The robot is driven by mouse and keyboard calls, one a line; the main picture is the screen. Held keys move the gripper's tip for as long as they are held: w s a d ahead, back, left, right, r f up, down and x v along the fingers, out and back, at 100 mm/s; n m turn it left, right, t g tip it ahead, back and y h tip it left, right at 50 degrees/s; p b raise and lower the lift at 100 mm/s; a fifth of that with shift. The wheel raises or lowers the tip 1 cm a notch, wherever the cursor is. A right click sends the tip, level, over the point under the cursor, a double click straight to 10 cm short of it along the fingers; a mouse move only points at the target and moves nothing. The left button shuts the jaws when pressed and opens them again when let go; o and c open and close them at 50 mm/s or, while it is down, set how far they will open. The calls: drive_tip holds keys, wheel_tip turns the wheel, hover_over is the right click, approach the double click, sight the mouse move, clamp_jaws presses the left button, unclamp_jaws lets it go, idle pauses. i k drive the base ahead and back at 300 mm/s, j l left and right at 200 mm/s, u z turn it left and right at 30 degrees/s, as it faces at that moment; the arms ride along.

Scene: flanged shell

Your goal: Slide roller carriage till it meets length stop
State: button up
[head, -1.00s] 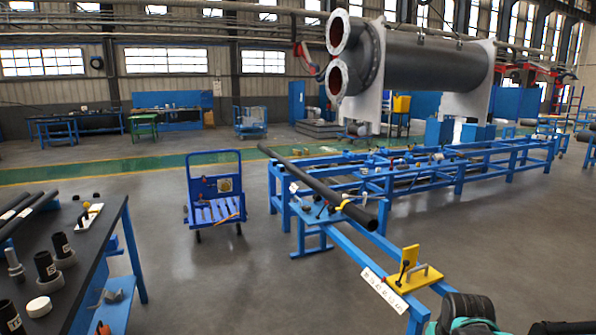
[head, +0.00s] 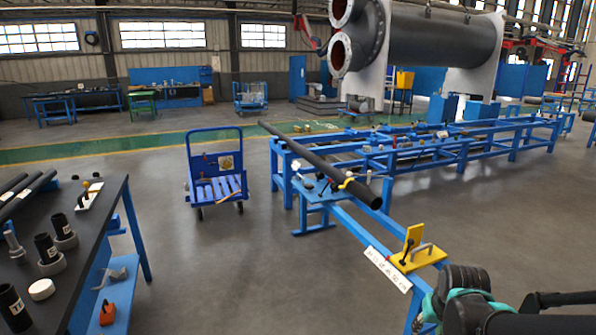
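A blue rail frame (head: 352,228) runs toward me from the long bench. A yellow bracket with a black handle and a grey bar (head: 418,252) sits on its near end and looks like the length stop. A small blue table-like support (head: 312,192) with a black-knobbed lever stands on the rails farther back. It may be the roller carriage; I cannot be sure. It stands well apart from the yellow bracket. A long dark pipe (head: 318,163) lies over it, with a yellow band near its front end. My dark and teal arm parts show at bottom right; no gripper fingers show.
A white marked strip (head: 387,269) lies beside the yellow bracket. A dark-topped workbench (head: 95,245) with pipe pieces stands at left. A blue trolley (head: 215,172) stands behind the gap. The grey floor between workbench and rails is clear.

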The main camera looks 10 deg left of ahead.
sight(333, 194)
drive_tip(key=i+j, duration=1.8)
drive_tip(key=j, duration=0.25)
drive_tip(key=i+j, duration=0.85)
drive_tip(key=j, duration=0.15)
